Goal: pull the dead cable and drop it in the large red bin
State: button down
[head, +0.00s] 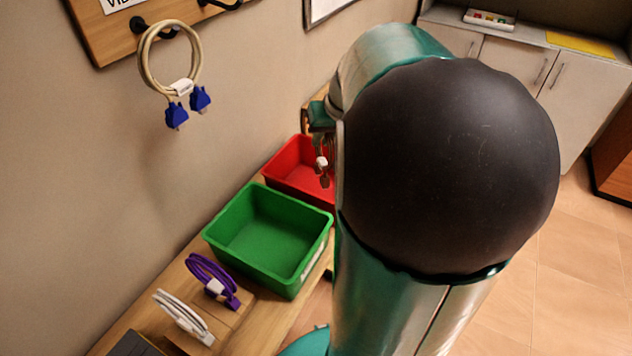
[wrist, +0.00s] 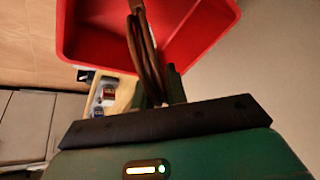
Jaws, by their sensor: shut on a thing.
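My gripper (wrist: 158,88) is shut on a brown looped cable (wrist: 141,42) in the wrist view. In the head view the cable (head: 323,172) hangs in front of the red bin, beside my arm, with a pale tag on it. The large red bin (wrist: 90,60) fills the top of the wrist view, with the cable across it. In the head view the red bin (head: 283,165) stands behind the green bin, its right side hidden by my arm. I cannot tell how high the cable is above the bin floor.
An empty green bin (head: 215,238) stands on the wooden bench in front of the red one. A purple cable (head: 208,275) and a white cable (head: 180,315) stand nearer. A beige cable with blue plugs (head: 150,75) hangs from a wall peg. Cabinets (head: 515,65) stand at the back.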

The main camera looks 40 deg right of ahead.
jog(key=shift+f, duration=0.35)
jog(key=c, duration=1.3)
grip_release()
jog(key=shift+r, duration=0.1)
jog(key=v, duration=1.3)
jog(key=shift+s+r, duration=0.2)
jog(key=shift+r, duration=0.1)
